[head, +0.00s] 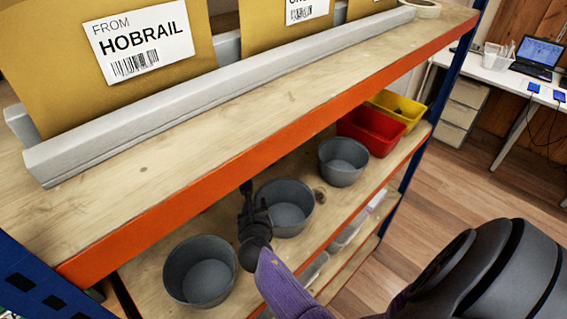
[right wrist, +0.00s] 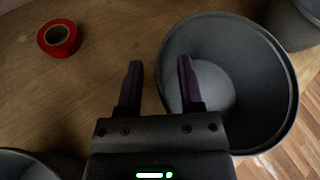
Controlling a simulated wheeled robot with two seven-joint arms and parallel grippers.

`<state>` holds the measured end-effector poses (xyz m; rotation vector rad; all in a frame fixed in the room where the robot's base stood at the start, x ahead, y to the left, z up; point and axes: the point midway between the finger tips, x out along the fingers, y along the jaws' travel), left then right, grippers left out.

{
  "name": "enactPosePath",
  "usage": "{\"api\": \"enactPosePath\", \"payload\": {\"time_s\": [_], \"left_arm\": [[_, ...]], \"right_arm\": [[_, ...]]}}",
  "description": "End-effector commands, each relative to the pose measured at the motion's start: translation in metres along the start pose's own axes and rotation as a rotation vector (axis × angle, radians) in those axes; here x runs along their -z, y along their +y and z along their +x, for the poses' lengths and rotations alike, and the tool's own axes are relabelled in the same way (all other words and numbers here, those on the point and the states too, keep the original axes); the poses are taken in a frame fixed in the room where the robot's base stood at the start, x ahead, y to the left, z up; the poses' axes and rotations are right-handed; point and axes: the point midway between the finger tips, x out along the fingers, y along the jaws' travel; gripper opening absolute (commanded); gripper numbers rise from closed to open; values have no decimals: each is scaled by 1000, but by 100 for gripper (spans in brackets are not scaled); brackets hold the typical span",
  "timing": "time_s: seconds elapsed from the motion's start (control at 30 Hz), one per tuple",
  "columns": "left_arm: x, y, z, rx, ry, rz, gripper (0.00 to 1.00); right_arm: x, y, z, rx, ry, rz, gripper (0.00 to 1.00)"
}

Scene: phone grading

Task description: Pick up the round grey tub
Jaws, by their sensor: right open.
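Three round grey tubs stand in a row on the wooden shelf below the top board: a near-left one (head: 200,272), a middle one (head: 290,210) and a far-right one (head: 343,160). My right gripper (head: 246,188) is open and empty at the left side of the middle tub. In the right wrist view my gripper's fingers (right wrist: 158,75) appear on either side of that tub's rim (right wrist: 240,60): one finger over the inside, the other over bare wood. I cannot tell how high they are. Parts of two other tubs show at the corners (right wrist: 300,22), (right wrist: 22,168). My left gripper is out of view.
The orange-edged upper shelf (head: 210,175) hangs over the tubs, with yellow envelopes in a grey rack (head: 200,108). A red bin (head: 368,130) and a yellow bin (head: 398,105) stand beyond. A red tape roll (right wrist: 59,38) lies on the wood. Blue uprights bound the shelf.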

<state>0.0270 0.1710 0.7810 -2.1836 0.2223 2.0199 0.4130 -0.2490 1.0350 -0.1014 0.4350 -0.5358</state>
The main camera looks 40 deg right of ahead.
Motion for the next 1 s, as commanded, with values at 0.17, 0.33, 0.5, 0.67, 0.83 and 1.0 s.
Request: {"api": "enactPosePath", "payload": {"time_s": [0.17, 0.33, 0.5, 0.67, 0.83, 1.0], "left_arm": [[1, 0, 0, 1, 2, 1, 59], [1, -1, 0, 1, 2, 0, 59], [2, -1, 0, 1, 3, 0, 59], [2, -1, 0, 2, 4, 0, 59], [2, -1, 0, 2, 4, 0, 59], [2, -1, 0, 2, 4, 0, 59]], "right_arm": [[-1, 0, 2, 0, 0, 0, 48], [-1, 0, 2, 0, 1, 1, 22], [-1, 0, 2, 0, 1, 1, 0], [-1, 0, 2, 0, 1, 1, 0], [-1, 0, 2, 0, 1, 1, 0], [0, 0, 2, 0, 2, 1, 0]]}}
